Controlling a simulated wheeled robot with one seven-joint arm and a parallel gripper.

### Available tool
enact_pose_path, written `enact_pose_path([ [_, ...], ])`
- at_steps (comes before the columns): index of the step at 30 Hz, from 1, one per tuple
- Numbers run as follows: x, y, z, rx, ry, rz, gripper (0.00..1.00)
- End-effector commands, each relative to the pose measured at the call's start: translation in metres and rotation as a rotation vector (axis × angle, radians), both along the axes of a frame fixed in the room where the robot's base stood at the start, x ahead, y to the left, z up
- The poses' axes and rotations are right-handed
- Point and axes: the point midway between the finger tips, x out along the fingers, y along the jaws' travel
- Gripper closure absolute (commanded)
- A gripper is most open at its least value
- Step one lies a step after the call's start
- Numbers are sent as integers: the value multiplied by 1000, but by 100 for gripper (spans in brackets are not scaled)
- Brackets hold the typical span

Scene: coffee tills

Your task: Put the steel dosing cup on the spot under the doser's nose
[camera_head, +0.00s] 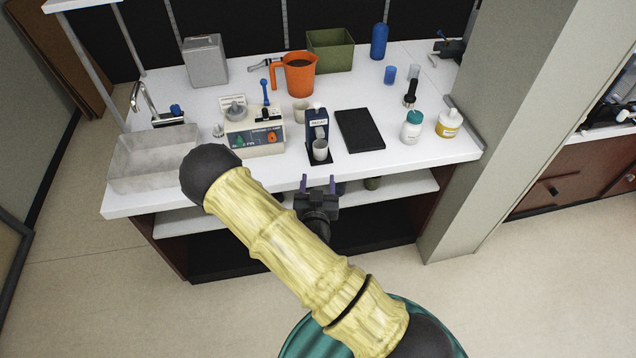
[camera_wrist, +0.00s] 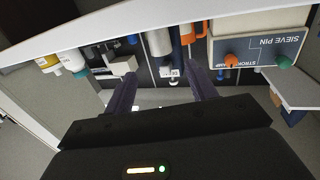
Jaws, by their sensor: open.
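The doser (camera_head: 316,122) is a dark blue upright unit on a black base near the counter's front edge. A pale grey cup (camera_head: 320,151), seemingly the steel dosing cup, stands upright at its front, below the nose; whether it is exactly on the spot I cannot tell. In the wrist view, which is upside down, a grey cylinder, likely this cup (camera_wrist: 160,43), shows beyond the fingers beside the blue doser (camera_wrist: 181,50). My gripper (camera_head: 318,183) is open and empty, in front of the counter edge and apart from the cup. It also shows in the wrist view (camera_wrist: 163,85).
A sieve machine (camera_head: 253,134) stands left of the doser, with another pale cup (camera_head: 301,112) behind. A black mat (camera_head: 360,129) lies to the right, then a white bottle (camera_head: 411,127) and a yellow-labelled jar (camera_head: 449,123). An orange jug (camera_head: 300,76) stands behind.

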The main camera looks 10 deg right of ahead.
Motion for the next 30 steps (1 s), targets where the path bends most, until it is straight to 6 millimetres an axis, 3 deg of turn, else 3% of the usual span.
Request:
enact_pose_path([
  [9, 2, -5, 0, 31, 40, -31, 44],
  [17, 0, -23, -3, 197, 311, -148, 44],
  [23, -15, -21, 8, 313, 558, -149, 44],
  [30, -49, -13, 41, 374, 822, -51, 44],
])
